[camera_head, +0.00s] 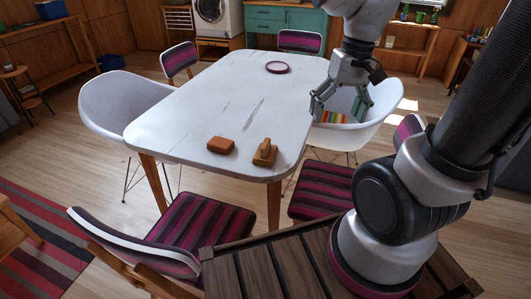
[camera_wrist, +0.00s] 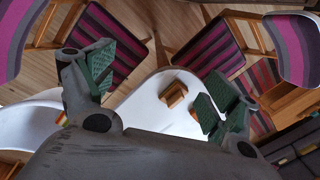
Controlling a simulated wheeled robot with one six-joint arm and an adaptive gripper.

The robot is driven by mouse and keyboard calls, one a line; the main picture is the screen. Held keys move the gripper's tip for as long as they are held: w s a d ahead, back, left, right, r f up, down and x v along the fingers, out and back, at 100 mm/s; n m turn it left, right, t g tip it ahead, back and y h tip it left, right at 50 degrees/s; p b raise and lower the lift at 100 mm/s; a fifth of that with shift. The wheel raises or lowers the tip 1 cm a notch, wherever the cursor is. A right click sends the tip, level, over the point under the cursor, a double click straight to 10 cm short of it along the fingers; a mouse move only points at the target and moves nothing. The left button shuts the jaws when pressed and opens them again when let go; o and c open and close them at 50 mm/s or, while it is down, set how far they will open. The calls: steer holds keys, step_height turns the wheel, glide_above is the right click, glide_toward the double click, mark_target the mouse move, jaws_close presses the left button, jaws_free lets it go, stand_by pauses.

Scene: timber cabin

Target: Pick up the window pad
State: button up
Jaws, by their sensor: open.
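Two small brown pieces lie on the white table (camera_head: 185,110) near its front edge. One is a plain orange-brown block (camera_head: 221,145); the other is a brown piece with a raised grip on top (camera_head: 265,153). I cannot tell for sure which is the window pad. The wrist view shows one brown piece (camera_wrist: 173,95) on the white top, between the fingers in the picture but well beyond them. My gripper (camera_head: 338,103) is open and empty, above the table's right edge by a white armchair. Its green-padded fingers are spread in the wrist view (camera_wrist: 160,84).
A purple round dish (camera_head: 277,67) lies toward the table's far end. White armchairs stand left (camera_head: 108,95) and right (camera_head: 378,120); the right one holds something colourfully striped. Striped chairs (camera_head: 205,225) crowd the near side. The table's middle is clear.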

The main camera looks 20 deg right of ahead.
steer(key=w+a+f+m+y, duration=0.2)
steer(key=w+a+f+m, duration=0.5)
steer(key=w+f+m, duration=0.5)
steer(key=m+t, duration=0.3)
steer(key=m, duration=0.8)
glide_toward(266, 143)
step_height(266, 143, down, 3)
steer(key=w, duration=0.2)
steer(key=shift+y, duration=0.3)
steer(key=x, duration=0.4)
steer(key=s+x, duration=0.1)
steer(key=x, duration=0.2)
steer(key=shift+a+f, duration=0.15)
steer(key=shift+a, duration=0.15)
steer(key=shift+g, duration=0.3)
steer(key=c, duration=1.2)
